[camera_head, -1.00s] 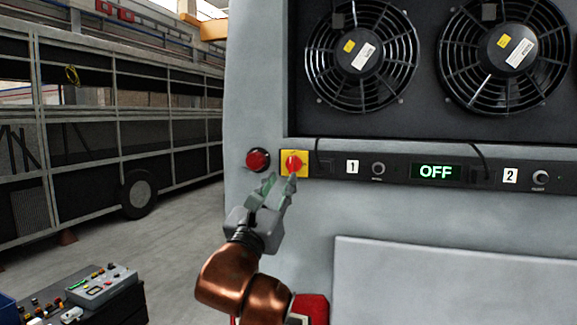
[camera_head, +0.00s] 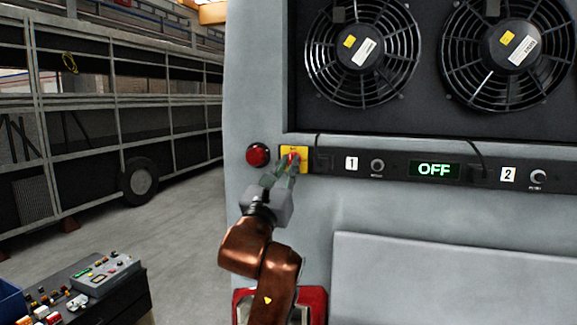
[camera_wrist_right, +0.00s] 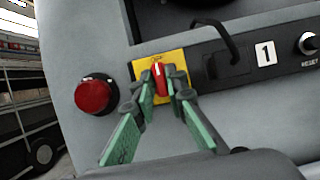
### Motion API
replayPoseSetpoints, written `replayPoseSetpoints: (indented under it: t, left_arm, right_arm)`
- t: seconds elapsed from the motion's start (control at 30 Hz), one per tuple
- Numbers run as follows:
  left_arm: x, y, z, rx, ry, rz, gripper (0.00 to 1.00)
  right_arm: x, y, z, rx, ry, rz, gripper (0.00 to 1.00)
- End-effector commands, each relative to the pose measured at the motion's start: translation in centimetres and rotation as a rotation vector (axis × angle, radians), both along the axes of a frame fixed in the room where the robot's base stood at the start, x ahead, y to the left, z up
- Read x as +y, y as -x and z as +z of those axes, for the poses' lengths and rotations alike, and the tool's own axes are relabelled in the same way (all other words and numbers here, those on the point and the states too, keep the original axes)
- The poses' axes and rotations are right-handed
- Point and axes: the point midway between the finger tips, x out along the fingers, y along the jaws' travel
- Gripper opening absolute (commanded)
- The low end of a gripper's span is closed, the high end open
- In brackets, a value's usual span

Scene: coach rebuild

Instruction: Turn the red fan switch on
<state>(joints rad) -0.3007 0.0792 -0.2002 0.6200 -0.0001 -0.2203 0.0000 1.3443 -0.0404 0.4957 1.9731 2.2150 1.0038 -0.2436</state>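The red fan switch (camera_wrist_right: 161,78) is a red rotary knob on a yellow square plate (camera_head: 302,151), set in the grey panel. In the wrist view the knob looks close to upright, tilted slightly. My right gripper (camera_head: 292,163) is at the switch, its fingers partly hiding the knob in the head view. In the right wrist view its two fingers (camera_wrist_right: 158,88) stand apart on either side of the knob. Whether either fingertip touches it is unclear. My left gripper is not in view.
A round red button (camera_head: 258,155) sits just left of the yellow plate, close to the fingers. Knobs labelled 1 (camera_head: 377,166) and 2 (camera_head: 537,177) lie to the right. Two black fans (camera_head: 362,52) are above. A control box (camera_head: 103,275) stands at lower left.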

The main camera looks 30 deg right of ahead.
Motion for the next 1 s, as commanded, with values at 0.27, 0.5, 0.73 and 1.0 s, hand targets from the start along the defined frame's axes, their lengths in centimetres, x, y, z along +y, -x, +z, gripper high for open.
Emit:
replayPoseSetpoints:
  t: [0.27,0.5,0.73,1.0]
  left_arm:
    - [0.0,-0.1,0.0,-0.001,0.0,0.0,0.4]
    - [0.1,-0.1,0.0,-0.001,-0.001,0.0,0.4]
    - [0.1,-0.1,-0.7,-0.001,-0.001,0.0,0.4]
    - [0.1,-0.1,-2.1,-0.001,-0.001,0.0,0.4]
  right_arm:
    - [0.0,0.0,0.0,0.0,0.0,0.0,0.0]
    - [0.1,0.0,0.0,-0.004,-0.003,0.001,0.0]
    - [0.1,0.0,-0.1,-0.051,-0.043,0.001,0.0]
    - [0.3,-0.1,0.0,-0.2,-0.168,0.003,0.0]
